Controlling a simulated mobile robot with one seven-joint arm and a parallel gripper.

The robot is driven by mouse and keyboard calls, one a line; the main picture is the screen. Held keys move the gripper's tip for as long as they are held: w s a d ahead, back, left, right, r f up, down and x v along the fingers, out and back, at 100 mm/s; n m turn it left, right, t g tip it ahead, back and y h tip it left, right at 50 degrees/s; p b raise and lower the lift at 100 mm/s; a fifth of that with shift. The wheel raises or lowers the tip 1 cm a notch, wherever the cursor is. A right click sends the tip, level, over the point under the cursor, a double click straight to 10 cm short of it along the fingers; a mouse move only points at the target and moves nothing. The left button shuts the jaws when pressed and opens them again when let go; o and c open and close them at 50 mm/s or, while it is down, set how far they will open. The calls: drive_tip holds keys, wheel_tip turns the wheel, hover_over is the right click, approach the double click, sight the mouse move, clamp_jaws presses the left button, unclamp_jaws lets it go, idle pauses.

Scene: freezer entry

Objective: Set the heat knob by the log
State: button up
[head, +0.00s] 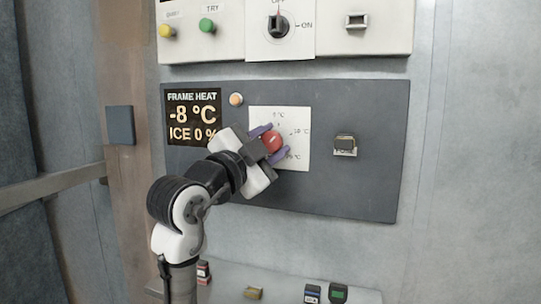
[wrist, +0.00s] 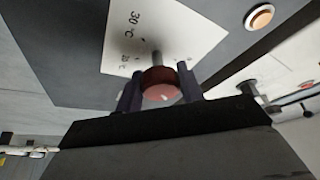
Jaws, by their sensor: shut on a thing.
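The heat knob (head: 273,141) is red and round and sits on a white dial plate (head: 295,122) marked with temperatures. The plate is on the dark grey panel. My gripper (head: 268,143) reaches it from the lower left, with its purple fingers on either side of the knob. In the wrist view the red knob (wrist: 161,84) on its metal stem is between the two fingers (wrist: 160,92), which are shut on it. The knob's pointer is hidden. The display (head: 193,117) reads FRAME HEAT, -8 °C, ICE 0 %. No log is recognisable in view.
An orange button (head: 236,99) sits beside the display. A small switch (head: 344,145) is right of the dial. Above is a white panel with a yellow button (head: 167,31), a green button (head: 207,25) and a black rotary switch (head: 279,26). Small items (head: 338,293) stand on a ledge below.

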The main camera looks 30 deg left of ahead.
drive_tip(key=m+g, duration=0.1)
drive_tip(key=m, duration=0.2)
drive_tip(key=m+g+h+b, duration=0.1)
drive_tip(key=m, duration=0.1)
drive_tip(key=shift+m, duration=0.4)
drive_tip(key=shift+h, duration=0.3)
drive_tip(key=o, duration=1)
drive_tip(key=s+b, duration=0.1)
drive_tip(key=s, duration=0.3)
drive_tip(key=s+a+b, duration=0.1)
drive_tip(key=s, duration=0.4)
drive_tip(key=s+a+f+b, duration=0.1)
drive_tip(key=s, duration=0.3)
drive_tip(key=shift+s, duration=0.35)
